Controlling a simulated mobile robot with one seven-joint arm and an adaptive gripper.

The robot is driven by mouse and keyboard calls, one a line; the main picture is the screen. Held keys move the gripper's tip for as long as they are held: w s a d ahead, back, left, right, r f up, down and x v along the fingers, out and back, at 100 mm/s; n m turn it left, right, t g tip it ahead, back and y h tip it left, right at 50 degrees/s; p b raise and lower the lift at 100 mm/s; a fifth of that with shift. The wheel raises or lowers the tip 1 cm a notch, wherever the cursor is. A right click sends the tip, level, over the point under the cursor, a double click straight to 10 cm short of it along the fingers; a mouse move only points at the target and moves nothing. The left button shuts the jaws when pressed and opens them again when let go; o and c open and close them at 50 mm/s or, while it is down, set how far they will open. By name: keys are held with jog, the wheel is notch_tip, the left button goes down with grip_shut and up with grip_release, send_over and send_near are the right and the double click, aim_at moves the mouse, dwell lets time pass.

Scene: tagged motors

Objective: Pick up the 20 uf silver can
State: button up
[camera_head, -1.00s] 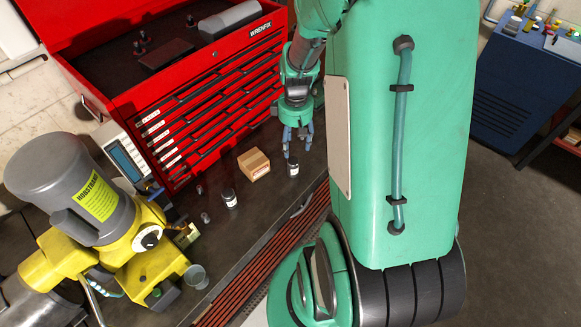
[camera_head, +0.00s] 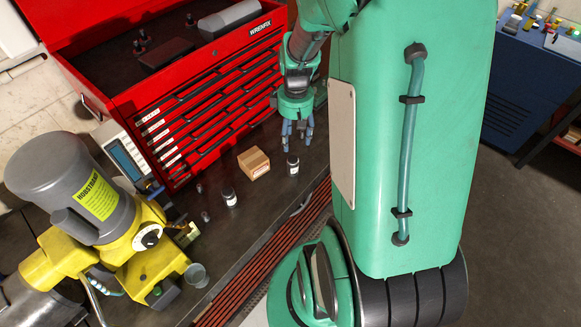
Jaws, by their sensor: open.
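Two small cans with dark tops and pale labels stand upright on the dark bench: one (camera_head: 293,165) just below my gripper, the other (camera_head: 230,197) left of the cardboard box. The labels are too small to read, so I cannot tell which one is the 20 uf silver can. My gripper (camera_head: 298,143) points down over the bench, open and empty, its blue-grey fingers a little above and behind the nearest can.
A cardboard box (camera_head: 254,163) stands between the two labelled cans. A red tool chest (camera_head: 215,95) rises behind them. A yellow motor machine (camera_head: 150,262) and a clear cup (camera_head: 196,275) are at the left. The bench (camera_head: 262,215) is clear toward its front edge.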

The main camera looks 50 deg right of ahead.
aim_at(293, 160)
jog(key=shift+a+f+m+b, duration=0.15)
jog(key=shift+f+m+b, duration=0.25)
jog(key=shift+m, duration=0.65)
jog(key=shift+a+f+m+b, duration=0.15)
jog(key=shift+f+m+b, duration=0.2)
jog(key=shift+m, duration=0.7)
jog(key=shift+f+b, duration=0.7)
jog(key=shift+f, duration=3.55)
jog(key=shift+f, duration=0.1)
jog(key=shift+d+f+b, duration=0.1)
jog(key=shift+f+b, duration=0.45)
jog(key=shift+f, duration=1.95)
jog(key=c, duration=1.3)
